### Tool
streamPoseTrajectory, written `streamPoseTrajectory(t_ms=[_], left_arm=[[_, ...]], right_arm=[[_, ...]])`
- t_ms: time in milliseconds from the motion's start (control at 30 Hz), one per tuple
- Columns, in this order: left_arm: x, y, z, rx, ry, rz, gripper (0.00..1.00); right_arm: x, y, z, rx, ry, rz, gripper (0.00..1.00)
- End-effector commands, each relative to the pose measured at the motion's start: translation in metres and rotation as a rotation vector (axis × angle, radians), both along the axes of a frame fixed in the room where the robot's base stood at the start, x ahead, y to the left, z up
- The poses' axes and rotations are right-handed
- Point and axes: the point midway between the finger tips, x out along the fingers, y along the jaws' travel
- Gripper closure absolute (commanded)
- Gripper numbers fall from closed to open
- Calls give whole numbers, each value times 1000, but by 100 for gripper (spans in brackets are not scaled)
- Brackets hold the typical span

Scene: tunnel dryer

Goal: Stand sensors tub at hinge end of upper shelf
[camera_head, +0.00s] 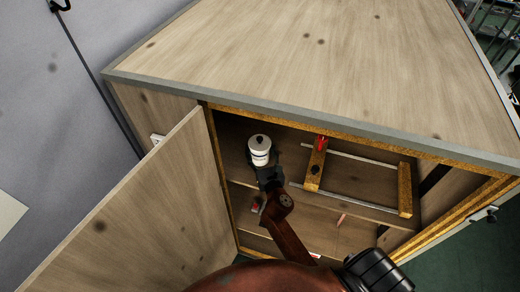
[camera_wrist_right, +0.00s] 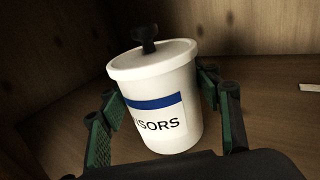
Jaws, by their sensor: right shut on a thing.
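The sensors tub (camera_head: 259,144) is white with a pale lid, a dark knob and a blue stripe. In the right wrist view the tub (camera_wrist_right: 152,98) shows part of a label reading "SORS". My right gripper (camera_head: 264,168) is shut on the tub, one green-padded finger on each side. It holds the tub slightly tilted in that view, inside the cabinet near the left, hinge end of the upper shelf (camera_head: 238,172). I cannot tell whether the tub's base touches the shelf. My left gripper is not in view.
The cabinet door (camera_head: 150,215) stands open at the left. A wooden clamp-like frame (camera_head: 315,168) with metal bars and a red part lies right of the tub. The cabinet top (camera_head: 300,65) overhangs the opening.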

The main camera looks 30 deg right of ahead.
Motion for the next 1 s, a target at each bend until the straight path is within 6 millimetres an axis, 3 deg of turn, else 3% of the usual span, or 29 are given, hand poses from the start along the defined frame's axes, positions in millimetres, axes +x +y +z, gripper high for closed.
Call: streamPoseTrajectory(t_ms=[100, 133, 333, 733, 1000], left_arm=[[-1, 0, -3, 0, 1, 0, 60], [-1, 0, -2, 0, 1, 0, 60], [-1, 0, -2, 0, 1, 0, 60], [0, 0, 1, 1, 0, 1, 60], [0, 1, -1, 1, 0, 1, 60]], right_arm=[[0, 0, -3, -2, -3, 1, 82], [0, 0, -3, 0, 1, 0, 40], [0, 0, -3, 0, 0, 0, 26], [-2, 1, 1, 0, 1, 0, 25], [-51, 14, -2, 1, 4, -1, 25]])
